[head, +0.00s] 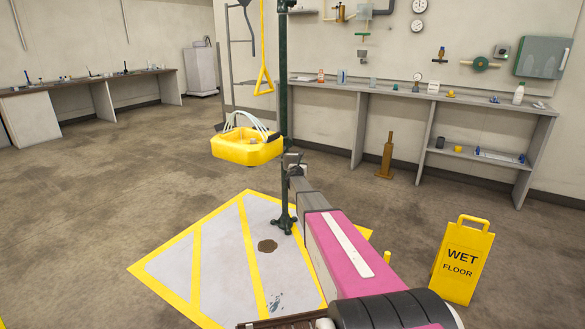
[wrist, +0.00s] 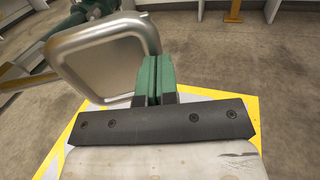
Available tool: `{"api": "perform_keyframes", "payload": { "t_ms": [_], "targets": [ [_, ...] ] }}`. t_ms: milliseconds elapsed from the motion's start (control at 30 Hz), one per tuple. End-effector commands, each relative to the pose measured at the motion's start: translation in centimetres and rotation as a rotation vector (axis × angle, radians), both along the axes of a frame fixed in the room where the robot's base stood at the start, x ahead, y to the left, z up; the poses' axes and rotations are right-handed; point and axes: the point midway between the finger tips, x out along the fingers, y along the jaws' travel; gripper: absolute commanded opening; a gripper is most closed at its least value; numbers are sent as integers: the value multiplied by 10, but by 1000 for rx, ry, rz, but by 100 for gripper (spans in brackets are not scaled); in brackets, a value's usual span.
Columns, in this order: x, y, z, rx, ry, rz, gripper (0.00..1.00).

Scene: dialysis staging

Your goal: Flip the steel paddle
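The steel paddle (wrist: 103,55) is a shiny rounded plate with a raised rim, tilted in the upper left of the wrist view. My gripper (wrist: 153,66) has two green finger pads pressed together, with only a thin line and nothing visible between them. The pads stand just right of the paddle's lower right edge; I cannot tell whether they touch it. In the head view my gripper (head: 291,163) is at the green post, right of the yellow eyewash bowl (head: 247,148). I cannot make out the paddle in that view.
The green post (head: 284,110) rises from a yellow-striped floor patch (head: 225,255). A yellow pull handle (head: 264,80) hangs above the bowl. A wet floor sign (head: 463,262) stands at right. A wall bench (head: 420,94) holds small items. The floor at left is clear.

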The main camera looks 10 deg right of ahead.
Motion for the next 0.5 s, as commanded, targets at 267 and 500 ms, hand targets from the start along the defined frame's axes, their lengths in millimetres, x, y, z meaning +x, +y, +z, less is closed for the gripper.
{"api": "perform_keyframes", "payload": {
  "t_ms": [267, 500],
  "targets": [
    [50, -18, 0, 1, -1, -4, 0],
    [81, -20, -1, 1, 0, -4, 0]
  ]
}}
